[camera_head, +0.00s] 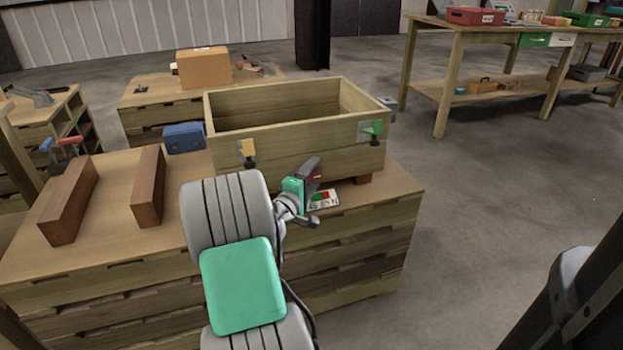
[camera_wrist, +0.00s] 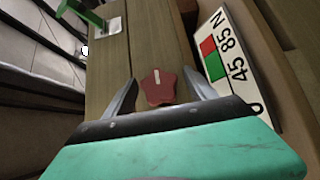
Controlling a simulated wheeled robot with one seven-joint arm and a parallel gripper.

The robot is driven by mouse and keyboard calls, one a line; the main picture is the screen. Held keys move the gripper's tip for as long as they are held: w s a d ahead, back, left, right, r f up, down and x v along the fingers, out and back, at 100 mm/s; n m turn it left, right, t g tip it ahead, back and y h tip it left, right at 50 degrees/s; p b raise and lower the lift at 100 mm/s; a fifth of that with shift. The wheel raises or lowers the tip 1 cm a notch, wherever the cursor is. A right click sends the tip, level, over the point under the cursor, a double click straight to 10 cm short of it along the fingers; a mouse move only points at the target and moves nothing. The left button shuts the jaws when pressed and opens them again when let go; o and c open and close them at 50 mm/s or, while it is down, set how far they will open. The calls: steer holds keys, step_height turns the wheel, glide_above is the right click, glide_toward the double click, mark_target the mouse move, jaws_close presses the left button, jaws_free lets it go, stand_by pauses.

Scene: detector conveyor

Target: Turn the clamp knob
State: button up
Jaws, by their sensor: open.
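The clamp knob (camera_wrist: 158,88) is a dark red, star-shaped knob with a pale line on its face. It sits against the wooden front side of the open wooden box (camera_head: 228,171). My gripper (camera_wrist: 160,75) is open, with one finger on each side of the knob. Visible gaps separate the fingers from the knob, and I cannot tell whether either touches it. In the head view, my gripper (camera_head: 313,170) is at the box's lower front, and a dark red part of the knob (camera_head: 315,176) shows beside it.
A white label (camera_wrist: 229,60) with red and green squares lies right of the knob. A green clamp (camera_head: 373,129) and a yellow clamp (camera_head: 247,150) are on the box front. Two brown blocks (camera_head: 149,187) and a blue box (camera_head: 184,138) stand left on the workbench (camera_head: 112,205).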

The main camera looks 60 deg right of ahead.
steer(key=shift+c, duration=0.3)
steer(key=c, duration=1.3)
steer(key=shift+r, duration=0.1)
steer(key=shift+r+p, duration=0.15)
steer(key=shift+p, duration=0.6)
steer(key=shift+r+m+y+p, duration=0.2)
steer(key=shift+m+y+p, duration=0.35)
steer(key=shift+p, duration=0.6)
steer(key=m+y+p, duration=0.1)
steer(key=p, duration=0.2)
steer(key=shift+r, duration=0.1)
steer(key=m+t+y+p, duration=0.1)
steer(key=m+y+p, duration=0.1)
steer(key=p, duration=0.5)
steer(key=shift+d+y, duration=0.1)
steer(key=shift+y, duration=0.45)
steer(key=m+t+y+p, duration=0.2)
steer(key=y+p, duration=0.1)
steer(key=shift+s+f+m, duration=0.1)
steer(key=shift+f+m, duration=0.15)
steer(key=shift+f, duration=0.05)
steer(key=m+t+y, duration=0.1)
steer(key=m+t+y+p, duration=0.1)
steer(key=shift+f+t+y, duration=0.2)
steer(key=shift+t+y, duration=0.1)
steer(key=shift+y, duration=0.1)
